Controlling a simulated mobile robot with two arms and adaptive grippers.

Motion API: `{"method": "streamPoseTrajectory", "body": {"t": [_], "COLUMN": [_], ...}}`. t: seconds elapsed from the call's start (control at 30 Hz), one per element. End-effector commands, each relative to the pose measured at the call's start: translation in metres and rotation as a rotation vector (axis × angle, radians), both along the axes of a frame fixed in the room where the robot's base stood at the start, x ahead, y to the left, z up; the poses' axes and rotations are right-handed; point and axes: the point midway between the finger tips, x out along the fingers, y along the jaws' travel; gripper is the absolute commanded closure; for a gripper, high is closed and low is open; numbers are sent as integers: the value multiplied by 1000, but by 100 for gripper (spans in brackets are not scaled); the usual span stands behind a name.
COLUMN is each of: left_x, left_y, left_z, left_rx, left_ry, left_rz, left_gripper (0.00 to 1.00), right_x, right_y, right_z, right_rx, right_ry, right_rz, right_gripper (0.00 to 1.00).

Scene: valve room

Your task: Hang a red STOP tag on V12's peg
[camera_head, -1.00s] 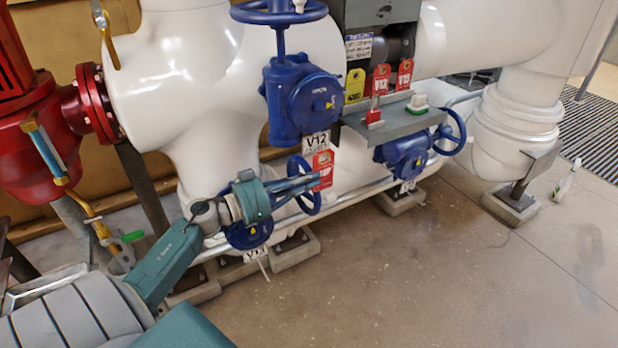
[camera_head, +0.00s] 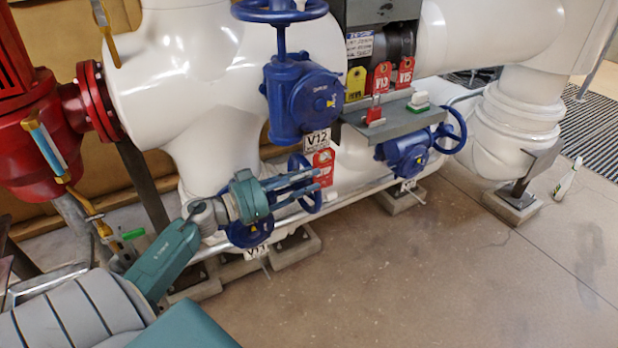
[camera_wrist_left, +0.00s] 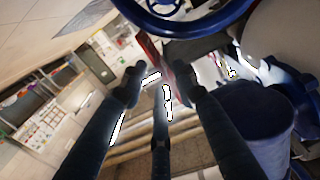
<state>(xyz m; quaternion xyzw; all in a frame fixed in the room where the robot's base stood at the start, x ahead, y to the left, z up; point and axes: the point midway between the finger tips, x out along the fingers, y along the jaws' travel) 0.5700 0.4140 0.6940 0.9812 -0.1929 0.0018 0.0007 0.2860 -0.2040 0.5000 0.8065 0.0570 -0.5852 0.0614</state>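The blue V12 valve (camera_head: 302,98) carries a white V12 label (camera_head: 317,140). A red STOP tag (camera_head: 323,167) hangs upright just below that label; the peg itself is too small to make out. My left gripper (camera_head: 316,181) is just left of the tag's lower part, its fingers pointing right. In the left wrist view its fingers (camera_wrist_left: 160,75) stand apart, with a narrow red surface (camera_wrist_left: 148,46) beyond the tips. Contact between fingers and tag cannot be told. My right gripper is not in view.
A grey shelf (camera_head: 395,116) to the right has red tags (camera_head: 382,77) and a yellow tag (camera_head: 356,84) above it. Blue handwheels (camera_head: 450,132) and white pipes surround the gripper. The floor (camera_head: 400,270) at front right is clear.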

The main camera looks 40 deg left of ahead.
Motion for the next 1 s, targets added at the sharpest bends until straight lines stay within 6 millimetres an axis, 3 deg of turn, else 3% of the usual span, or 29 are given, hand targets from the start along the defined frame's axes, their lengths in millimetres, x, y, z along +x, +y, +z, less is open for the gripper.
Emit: {"method": "streamPoseTrajectory", "body": {"t": [0.5, 0.7, 1.0], "left_x": [-91, -103, -99], "left_y": [37, 42, 41], "left_z": [-2, -1, 0], "left_rx": [1, 2, 3], "left_ry": [4, 0, -18], "left_rz": [0, -1, 36], "left_gripper": [70, 70, 70], "right_x": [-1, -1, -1], "right_y": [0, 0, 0], "right_z": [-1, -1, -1], "right_rx": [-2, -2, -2], "right_ry": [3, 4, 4], "right_rz": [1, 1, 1], "right_gripper": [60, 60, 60]}}
